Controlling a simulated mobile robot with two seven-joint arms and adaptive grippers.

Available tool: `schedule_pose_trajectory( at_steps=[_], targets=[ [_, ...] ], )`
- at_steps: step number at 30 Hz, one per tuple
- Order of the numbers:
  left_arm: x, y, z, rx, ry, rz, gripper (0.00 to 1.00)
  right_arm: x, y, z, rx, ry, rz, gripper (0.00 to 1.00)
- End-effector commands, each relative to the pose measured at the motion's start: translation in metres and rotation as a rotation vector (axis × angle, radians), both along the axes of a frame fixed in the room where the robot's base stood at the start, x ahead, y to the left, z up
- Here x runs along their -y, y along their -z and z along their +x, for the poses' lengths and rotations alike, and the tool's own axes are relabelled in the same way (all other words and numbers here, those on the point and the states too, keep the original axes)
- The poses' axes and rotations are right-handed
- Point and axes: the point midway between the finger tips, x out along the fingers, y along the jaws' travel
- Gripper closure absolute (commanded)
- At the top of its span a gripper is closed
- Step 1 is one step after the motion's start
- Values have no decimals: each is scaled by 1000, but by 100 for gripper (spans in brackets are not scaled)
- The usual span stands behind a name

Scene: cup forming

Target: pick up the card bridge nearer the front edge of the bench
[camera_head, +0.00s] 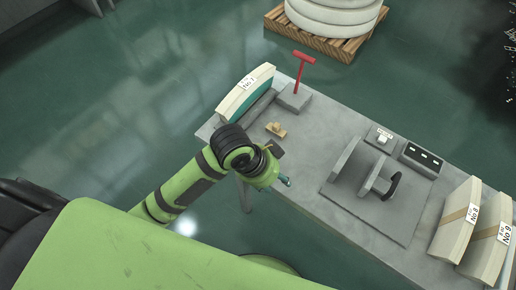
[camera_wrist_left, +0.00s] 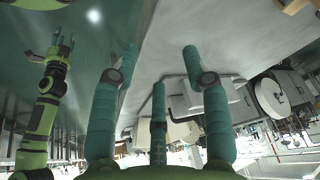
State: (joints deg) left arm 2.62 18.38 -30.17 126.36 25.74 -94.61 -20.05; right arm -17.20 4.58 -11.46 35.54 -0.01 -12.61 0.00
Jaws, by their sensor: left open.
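A small tan card bridge (camera_head: 276,129) lies on the bench (camera_head: 316,135) toward its left end in the head view. A small tan edge (camera_head: 279,151) shows just behind my left wrist; my arm hides most of it, and I cannot tell if it is a second bridge. My left gripper (camera_head: 286,182) is over the bench's front edge, open and empty. Its teal fingers (camera_wrist_left: 160,85) stand apart in the left wrist view. A tan piece (camera_wrist_left: 294,5) shows at that view's top right corner. My right gripper (camera_wrist_left: 62,45) shows small there, fingers apart and empty.
A curved block marked No 7 (camera_head: 246,92) and a red-handled tool (camera_head: 300,70) on a grey block stand at the bench's left end. A grey fixture plate (camera_head: 350,202) and dark box (camera_head: 421,158) lie to the right. More curved blocks (camera_head: 458,220) stand at the right end.

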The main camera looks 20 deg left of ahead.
Motion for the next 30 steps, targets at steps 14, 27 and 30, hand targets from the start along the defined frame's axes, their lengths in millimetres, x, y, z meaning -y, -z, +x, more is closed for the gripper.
schedule_pose_trajectory(
  at_steps=[14, 27, 30],
  targets=[
    [-51, -41, 77, -43, 720, 368, 53, 0, 0, 0, 0, 0, 0, 60],
    [-75, -35, 89, -91, 791, 421, 53, 0, -7, 0, 0, 0, 0, 60],
    [-74, -23, 89, -90, 792, 421, 53, 0, -13, 0, 0, 0, 0, 60]
  ],
)
